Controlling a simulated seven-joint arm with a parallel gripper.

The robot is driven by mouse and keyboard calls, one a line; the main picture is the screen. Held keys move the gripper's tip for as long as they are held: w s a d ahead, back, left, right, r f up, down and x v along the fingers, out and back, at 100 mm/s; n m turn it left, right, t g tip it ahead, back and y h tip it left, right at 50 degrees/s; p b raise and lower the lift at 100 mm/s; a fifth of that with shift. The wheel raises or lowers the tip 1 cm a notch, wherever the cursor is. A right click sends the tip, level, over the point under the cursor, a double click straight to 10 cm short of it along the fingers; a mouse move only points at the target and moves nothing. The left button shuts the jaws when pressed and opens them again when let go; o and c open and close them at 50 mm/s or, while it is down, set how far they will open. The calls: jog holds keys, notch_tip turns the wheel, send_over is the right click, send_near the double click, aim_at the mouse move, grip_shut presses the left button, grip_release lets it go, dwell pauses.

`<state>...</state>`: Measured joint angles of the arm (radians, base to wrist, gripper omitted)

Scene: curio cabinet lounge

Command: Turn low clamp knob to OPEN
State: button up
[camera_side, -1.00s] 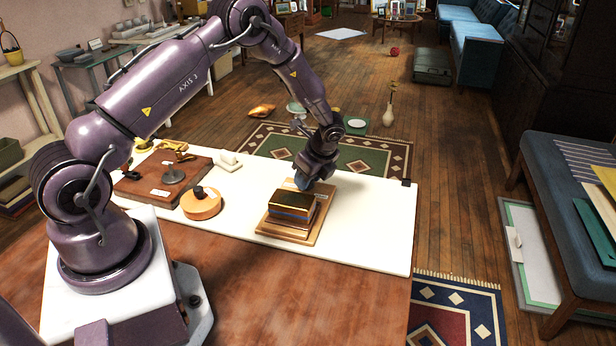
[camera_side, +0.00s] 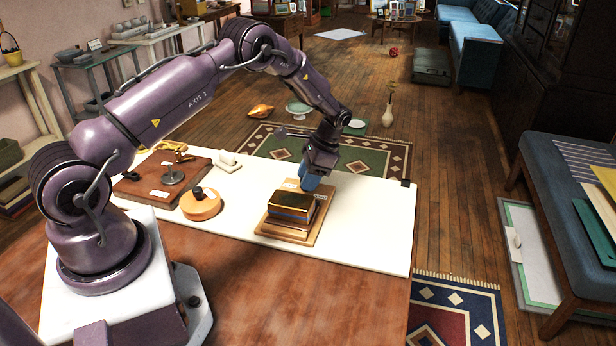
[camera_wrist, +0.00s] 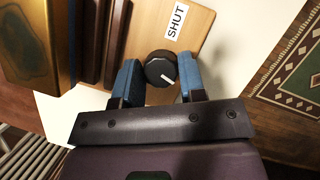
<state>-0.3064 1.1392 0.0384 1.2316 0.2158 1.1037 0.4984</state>
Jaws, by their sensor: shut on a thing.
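The low clamp knob (camera_wrist: 161,68) is round and black with a white pointer line. In the wrist view it sits between the two blue fingers of my gripper (camera_wrist: 160,80), which are shut on it. The pointer slants toward the lower right of that picture, away from the white SHUT label (camera_wrist: 175,21) on the wooden board (camera_wrist: 205,24). No OPEN label shows in the wrist view. In the side view my gripper (camera_side: 310,183) is low over the far end of the board (camera_side: 263,229), and the knob is hidden there.
A brass-topped, book-like block (camera_side: 293,203) stands on the board close beside my gripper. A round orange piece (camera_side: 201,206) and a brown board with metal fittings (camera_side: 140,190) lie to the left. The white mat (camera_side: 370,225) is clear at right.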

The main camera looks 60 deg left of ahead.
jog(key=shift+n+h, duration=0.7)
jog(key=shift+n, duration=0.9)
jog(key=o, duration=0.9)
jog(key=v, duration=1.3)
jog(key=shift+w, duration=0.1)
